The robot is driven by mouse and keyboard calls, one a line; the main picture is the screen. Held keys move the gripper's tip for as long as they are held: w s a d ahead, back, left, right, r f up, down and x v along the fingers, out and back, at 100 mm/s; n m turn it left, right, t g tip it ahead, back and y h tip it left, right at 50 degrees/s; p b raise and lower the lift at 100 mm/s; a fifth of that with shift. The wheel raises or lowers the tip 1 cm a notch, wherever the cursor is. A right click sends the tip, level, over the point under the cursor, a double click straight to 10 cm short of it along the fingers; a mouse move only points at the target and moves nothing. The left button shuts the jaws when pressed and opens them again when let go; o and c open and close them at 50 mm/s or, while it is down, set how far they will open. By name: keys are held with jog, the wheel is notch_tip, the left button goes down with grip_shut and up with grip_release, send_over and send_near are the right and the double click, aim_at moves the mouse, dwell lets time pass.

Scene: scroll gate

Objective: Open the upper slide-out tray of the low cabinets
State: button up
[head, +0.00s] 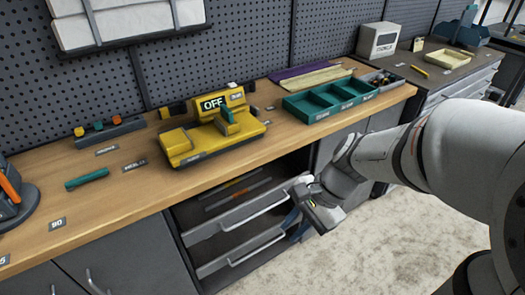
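The upper slide-out tray (205,230) is in an open-fronted bay of the low cabinets under the wooden bench. It has a light grey front with a long bar handle (255,212). A lower tray (212,267) with a similar handle is below it. My gripper (302,192) is at the right end of the upper tray's front, close to the handle's right end. I cannot tell whether it touches the tray. Its fingers are small and partly hidden by its own body, so their opening is unclear. My gripper hides the right end of the trays.
The wooden worktop (120,205) overhangs the trays. On it stand a yellow machine marked OFF (205,140) and a teal divided tray (330,98). Closed cabinet doors (130,265) flank the bay on the left. The carpeted floor (385,245) in front is clear.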

jog(key=w+a+f+m+y+b, duration=0.4)
jog(key=f+m, duration=0.4)
jog(key=m+t+y+b, duration=0.4)
jog(key=m+t+b, duration=0.6)
jog(key=m, duration=1.5)
send_near(259, 213)
jog(key=w+a+f, duration=0.1)
jog(key=w+a, duration=0.1)
jog(key=b+x, duration=0.1)
jog(key=x, duration=0.6)
jog(key=shift+w+a, duration=0.1)
jog(key=shift+a, duration=0.15)
jog(key=shift+c, duration=0.2)
grip_shut()
